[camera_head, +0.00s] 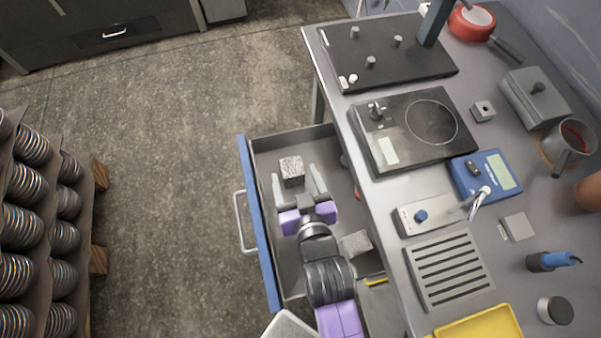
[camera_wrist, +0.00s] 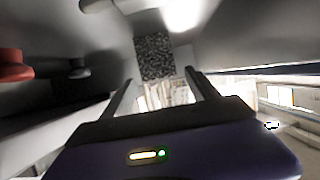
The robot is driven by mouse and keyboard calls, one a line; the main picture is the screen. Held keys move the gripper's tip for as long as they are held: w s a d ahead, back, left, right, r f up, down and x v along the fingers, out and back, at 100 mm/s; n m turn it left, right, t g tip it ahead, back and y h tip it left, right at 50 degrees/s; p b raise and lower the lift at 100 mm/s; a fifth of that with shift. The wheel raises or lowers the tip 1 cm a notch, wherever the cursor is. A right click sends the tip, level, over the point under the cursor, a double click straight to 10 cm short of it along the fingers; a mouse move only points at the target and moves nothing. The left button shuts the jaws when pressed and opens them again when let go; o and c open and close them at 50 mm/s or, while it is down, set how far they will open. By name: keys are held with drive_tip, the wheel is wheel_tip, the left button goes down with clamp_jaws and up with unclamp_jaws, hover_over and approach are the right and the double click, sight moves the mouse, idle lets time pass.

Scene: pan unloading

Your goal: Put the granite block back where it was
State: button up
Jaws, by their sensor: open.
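A grey speckled block, which looks like the granite block (camera_head: 291,169), lies in the open drawer (camera_head: 263,219) near its back end. It also shows in the wrist view (camera_wrist: 155,58), dark and speckled, just ahead of the fingertips. My gripper (camera_head: 295,174) is inside the drawer with its two fingers spread, one to each side of the block's near end. In the wrist view my gripper (camera_wrist: 159,76) is open with nothing held between the fingers. I cannot tell whether a finger touches the block.
A second pale rough block (camera_head: 355,243) sits in the drawer to the right of my arm. The bench (camera_head: 390,195) borders the drawer on the right, with a hot plate (camera_head: 415,128) and a blue meter (camera_head: 485,174) on it.

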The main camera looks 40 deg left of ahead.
drive_tip(key=shift+v, duration=2.55)
